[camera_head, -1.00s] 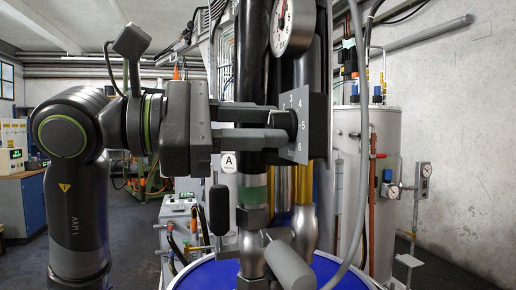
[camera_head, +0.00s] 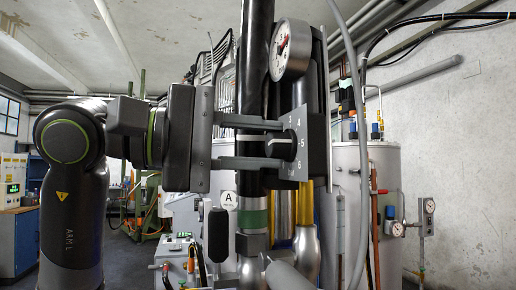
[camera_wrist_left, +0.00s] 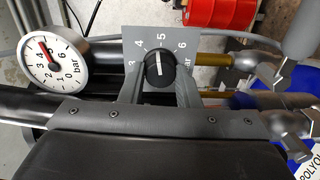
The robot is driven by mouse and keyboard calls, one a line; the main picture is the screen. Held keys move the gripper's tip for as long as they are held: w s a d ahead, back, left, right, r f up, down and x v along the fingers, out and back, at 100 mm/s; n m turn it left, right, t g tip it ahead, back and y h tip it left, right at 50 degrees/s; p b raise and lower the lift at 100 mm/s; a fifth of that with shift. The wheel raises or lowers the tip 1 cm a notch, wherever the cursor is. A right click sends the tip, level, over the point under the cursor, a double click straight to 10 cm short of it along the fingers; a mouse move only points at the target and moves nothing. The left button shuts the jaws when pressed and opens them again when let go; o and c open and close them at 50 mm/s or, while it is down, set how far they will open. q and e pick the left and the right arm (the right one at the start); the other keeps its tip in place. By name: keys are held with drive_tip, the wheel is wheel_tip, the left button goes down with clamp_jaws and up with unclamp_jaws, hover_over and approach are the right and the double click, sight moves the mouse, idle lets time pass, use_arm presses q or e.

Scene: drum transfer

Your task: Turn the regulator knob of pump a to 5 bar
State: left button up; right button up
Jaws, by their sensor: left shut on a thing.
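Pump a, marked by a white "A" tag (camera_head: 228,200), stands upright in front of me. Its regulator knob (camera_wrist_left: 159,68) is black with a white pointer line, set on a grey scale plate (camera_wrist_left: 183,33) with numbers. In the left wrist view the pointer stands at about the 5. My left gripper (camera_head: 280,144) comes in from the left, one finger on each side of the knob, and is shut on it. The round gauge (camera_wrist_left: 53,62) has a red needle near the 4; it also shows in the head view (camera_head: 291,50). My right gripper is not in view.
A grey hose (camera_head: 366,150) hangs just right of the pump. A white tank (camera_head: 350,160) with pipes and small gauges stands behind at right. A blue bench (camera_head: 20,240) is at far left.

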use_arm(q)
drive_tip(key=shift+m, duration=1)
drive_tip(key=o, duration=1)
drive_tip(key=shift+c, duration=0.2)
drive_tip(key=b+v, duration=0.3)
drive_tip(key=v, duration=1.4)
drive_tip(key=shift+a, duration=0.2)
